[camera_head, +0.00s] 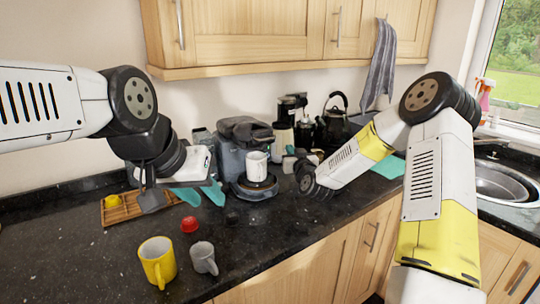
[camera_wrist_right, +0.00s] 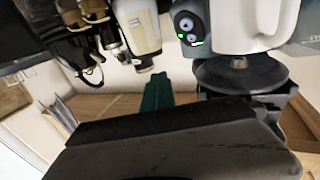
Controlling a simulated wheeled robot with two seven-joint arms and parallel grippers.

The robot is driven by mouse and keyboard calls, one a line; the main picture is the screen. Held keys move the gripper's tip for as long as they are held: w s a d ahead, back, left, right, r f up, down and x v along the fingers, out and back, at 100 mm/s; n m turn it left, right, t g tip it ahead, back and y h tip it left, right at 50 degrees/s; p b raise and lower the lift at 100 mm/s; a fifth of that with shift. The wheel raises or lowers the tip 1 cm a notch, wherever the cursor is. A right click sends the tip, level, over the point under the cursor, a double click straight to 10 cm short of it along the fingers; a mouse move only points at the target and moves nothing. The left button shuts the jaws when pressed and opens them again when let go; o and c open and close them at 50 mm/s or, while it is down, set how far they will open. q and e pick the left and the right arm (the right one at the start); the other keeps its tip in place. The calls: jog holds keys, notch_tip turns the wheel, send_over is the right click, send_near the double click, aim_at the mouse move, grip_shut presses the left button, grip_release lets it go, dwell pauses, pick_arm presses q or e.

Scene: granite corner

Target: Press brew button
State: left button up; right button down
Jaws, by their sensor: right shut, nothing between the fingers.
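The dark grey coffee machine (camera_head: 240,145) stands on the counter against the wall. A white mug (camera_head: 256,166) sits on its round drip tray (camera_head: 262,190). In the right wrist view, a small dark panel (camera_wrist_right: 188,28) with round buttons and green lights shows beside the white mug (camera_wrist_right: 240,25). My right gripper (camera_head: 292,162) is shut and empty, just right of the machine and mug. Its dark finger fills the lower right wrist view, below the panel; contact with a button is not visible. My left gripper (camera_head: 152,198) hangs over the counter left of the machine; its opening is unclear.
A yellow mug (camera_head: 157,262), a grey mug (camera_head: 203,258) and a red item (camera_head: 189,224) stand at the front. A wooden board (camera_head: 120,210) lies at left. A black kettle (camera_head: 335,120) stands behind my right arm. The sink (camera_head: 500,183) is at right.

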jog(key=shift+a, duration=0.1)
jog(key=w+a+f, duration=0.4)
jog(key=a, duration=0.2)
jog(key=shift+w+f, duration=0.15)
jog(key=shift+w, duration=0.25)
dwell(2.1)
jog(key=shift+w+a+f, duration=0.2)
jog(key=shift+w+a+f, duration=0.2)
jog(key=shift+a, duration=0.1)
dwell(1.0)
jog(key=shift+s+d+r, duration=0.4)
jog(key=shift+s+d, duration=0.05)
jog(key=shift+d, duration=0.1)
